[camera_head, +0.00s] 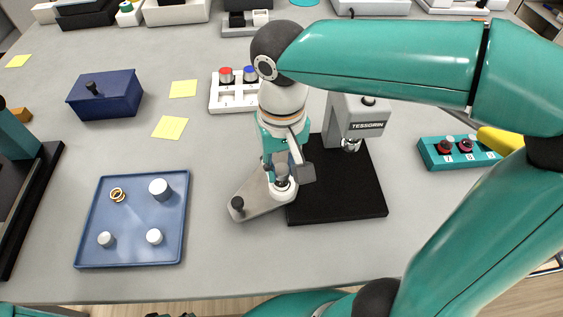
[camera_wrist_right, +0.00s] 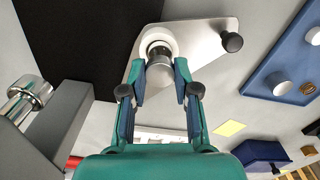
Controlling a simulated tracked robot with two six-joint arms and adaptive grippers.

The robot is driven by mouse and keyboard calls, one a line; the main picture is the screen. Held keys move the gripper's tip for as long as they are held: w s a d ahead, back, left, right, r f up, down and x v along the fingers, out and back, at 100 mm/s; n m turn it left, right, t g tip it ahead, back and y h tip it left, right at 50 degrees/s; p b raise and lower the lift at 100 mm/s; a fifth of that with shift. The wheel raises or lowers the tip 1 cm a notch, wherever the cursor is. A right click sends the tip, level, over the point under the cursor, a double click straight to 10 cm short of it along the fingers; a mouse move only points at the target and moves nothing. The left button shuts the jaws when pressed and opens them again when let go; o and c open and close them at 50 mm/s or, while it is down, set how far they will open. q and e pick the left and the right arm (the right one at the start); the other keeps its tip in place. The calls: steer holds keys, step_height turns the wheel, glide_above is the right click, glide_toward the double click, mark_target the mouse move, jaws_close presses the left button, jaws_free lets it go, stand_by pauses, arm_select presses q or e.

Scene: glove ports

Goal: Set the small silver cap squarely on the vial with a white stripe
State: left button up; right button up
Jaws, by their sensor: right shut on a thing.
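My right gripper (camera_head: 283,172) points down over a white round holder (camera_head: 284,191) on a grey metal plate. It is shut on a small silver cylinder, which looks like the small silver cap (camera_wrist_right: 160,74). In the right wrist view the cap sits between the fingertips, right at the white holder (camera_wrist_right: 150,42). A shiny round top shows inside the holder, partly behind the cap. I cannot make out a white stripe on it, nor whether the cap touches it. My left gripper is not in view.
A blue tray (camera_head: 128,261) at left holds several small pieces. A black-based press (camera_head: 362,207) stands right beside the plate, its head close to my gripper. A white rack (camera_head: 216,101) is behind, a teal rack (camera_head: 430,155) at right. The front table strip is clear.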

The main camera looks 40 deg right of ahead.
mark_target(281, 170)
steer(key=shift+f+b, duration=0.45)
steer(key=shift+f, duration=0.25)
steer(key=o, duration=0.8)
steer(key=shift+r, duration=0.1)
step_height(281, 170, up, 12)
